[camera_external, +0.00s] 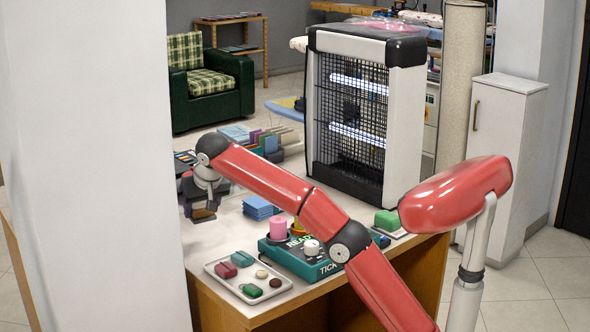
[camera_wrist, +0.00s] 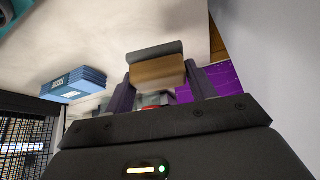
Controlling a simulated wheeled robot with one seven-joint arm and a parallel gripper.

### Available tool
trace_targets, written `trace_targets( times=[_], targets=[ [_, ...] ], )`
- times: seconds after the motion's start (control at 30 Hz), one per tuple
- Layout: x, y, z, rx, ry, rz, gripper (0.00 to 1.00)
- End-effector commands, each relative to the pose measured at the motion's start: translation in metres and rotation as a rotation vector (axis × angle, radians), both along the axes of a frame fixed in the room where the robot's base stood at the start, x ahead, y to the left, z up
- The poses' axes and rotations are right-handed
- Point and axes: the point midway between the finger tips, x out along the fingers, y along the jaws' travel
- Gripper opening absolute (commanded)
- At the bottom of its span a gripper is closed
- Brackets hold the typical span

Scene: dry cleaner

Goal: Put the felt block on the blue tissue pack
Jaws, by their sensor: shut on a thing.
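My gripper (camera_external: 203,200) is shut on the felt block, a tan block with a dark grey layer, above the far left part of the counter. The felt block (camera_wrist: 157,70) is between the two fingers in the wrist view, and a small part of it (camera_external: 202,214) shows in the external view. The blue tissue pack (camera_external: 260,208) lies on the counter to the right of my gripper, apart from it. It also shows at the left of the wrist view (camera_wrist: 74,84), with white print on its side.
A black-mesh appliance (camera_external: 352,110) stands behind the blue pack. A teal box (camera_external: 300,260) bearing a pink cylinder (camera_external: 278,228) is in front, beside a white tray (camera_external: 216,268) of small items. A purple item (camera_wrist: 222,78) is beside my gripper. A green block (camera_external: 387,221) is farther right.

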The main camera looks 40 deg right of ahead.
Motion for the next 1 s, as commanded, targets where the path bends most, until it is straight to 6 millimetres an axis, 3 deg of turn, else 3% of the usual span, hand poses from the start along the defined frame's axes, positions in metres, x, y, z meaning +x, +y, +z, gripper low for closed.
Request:
trace_targets(
  times=[0.2,0.33,0.47,0.6,0.8,1.0],
  targets=[
    [0.002,-0.005,0.01,-0.001,0.003,0.001,0.33],
    [0.013,-0.034,0.008,-0.001,0.012,0.012,0.33],
    [0.031,-0.09,0.005,0.002,0.028,0.043,0.33],
    [0.046,-0.163,0.003,0.004,0.033,0.086,0.33],
    [0.052,-0.249,0.002,0.006,0.019,0.143,0.33],
    [0.05,-0.293,0.003,0.003,0.004,0.174,0.33]
  ],
)
